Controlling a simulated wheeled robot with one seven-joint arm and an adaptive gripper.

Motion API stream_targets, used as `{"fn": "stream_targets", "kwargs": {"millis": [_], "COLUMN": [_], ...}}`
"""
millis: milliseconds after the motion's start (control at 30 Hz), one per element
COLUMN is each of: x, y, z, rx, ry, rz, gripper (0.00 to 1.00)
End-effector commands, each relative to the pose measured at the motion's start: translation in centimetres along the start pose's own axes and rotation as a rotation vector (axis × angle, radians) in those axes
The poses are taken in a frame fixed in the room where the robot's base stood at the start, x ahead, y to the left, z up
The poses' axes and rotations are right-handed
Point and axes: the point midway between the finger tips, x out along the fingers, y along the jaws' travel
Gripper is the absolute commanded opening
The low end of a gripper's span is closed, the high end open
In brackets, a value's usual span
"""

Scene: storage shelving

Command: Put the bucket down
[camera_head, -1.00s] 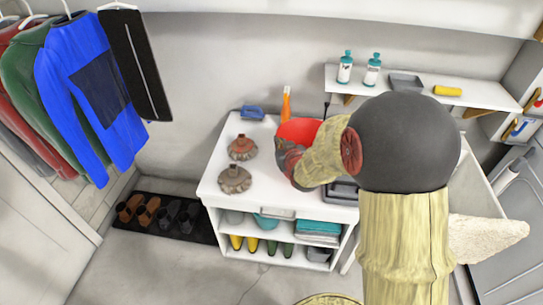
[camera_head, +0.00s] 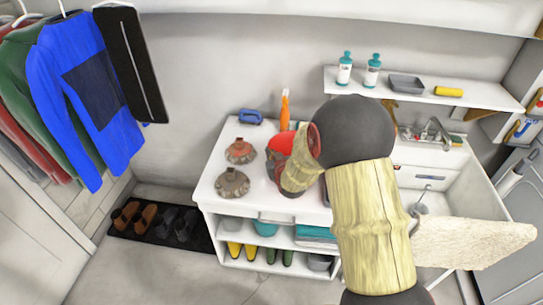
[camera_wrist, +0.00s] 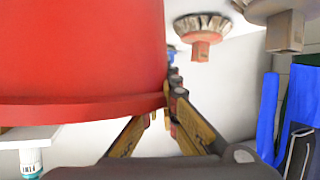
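The red bucket (camera_head: 280,143) is over the white cabinet top (camera_head: 212,170), right of two brown brush-like heads, in the head view. My arm hides part of it, and I cannot tell if its base touches the top. In the wrist view the bucket (camera_wrist: 80,50) appears upside down, filling the upper left, with its rim toward my fingers. My gripper (camera_wrist: 165,110) has its fingers at the rim's edge, one partly hidden behind the rim and one along the outside. It looks shut on the rim.
Two brown heads (camera_head: 240,151) stand on the left of the top. A blue brush (camera_head: 248,117) and an orange bottle (camera_head: 284,108) are at the back. A wall shelf (camera_head: 425,93) holds bottles and a grey tray. A white sink (camera_head: 470,195) is at the right.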

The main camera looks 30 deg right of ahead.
Motion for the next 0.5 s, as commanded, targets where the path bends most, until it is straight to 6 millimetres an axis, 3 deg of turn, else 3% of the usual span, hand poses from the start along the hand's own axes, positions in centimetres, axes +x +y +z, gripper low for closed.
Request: {"fn": "stream_targets", "kwargs": {"millis": [200, 500], "x": [0.14, 0.08], "y": [-0.02, -0.02], "z": [0.26, 0.23], "rx": [0.0, 0.0], "ry": [0.001, 0.0], "rz": [0.0, 0.0], "gripper": [0.0, 0.19]}}
